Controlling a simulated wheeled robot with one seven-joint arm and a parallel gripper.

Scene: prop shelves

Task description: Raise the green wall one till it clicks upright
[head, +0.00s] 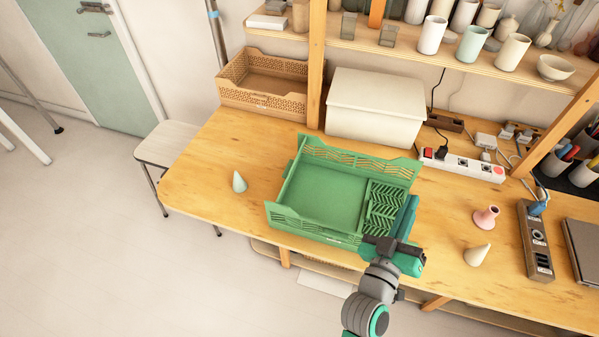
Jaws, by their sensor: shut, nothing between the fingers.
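A green folding crate (327,198) stands on the wooden table near its front edge. Its slotted back wall (358,162) and front wall (315,229) stand up. A green wall panel (384,203) with chevron slots lies folded down inside, at the right end. I cannot tell clearly how the left end wall stands. My gripper (410,205) is at the crate's right end, close beside the folded panel. Its fingers are shut with nothing between them. My gripper hides part of the crate's front right corner, and I cannot tell whether it touches the crate.
A pale cone (239,182) stands left of the crate; another cone (477,255) and a pink vase (486,217) stand to the right. Behind are a white box (375,105), a tan crate (265,82) and a power strip (462,163).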

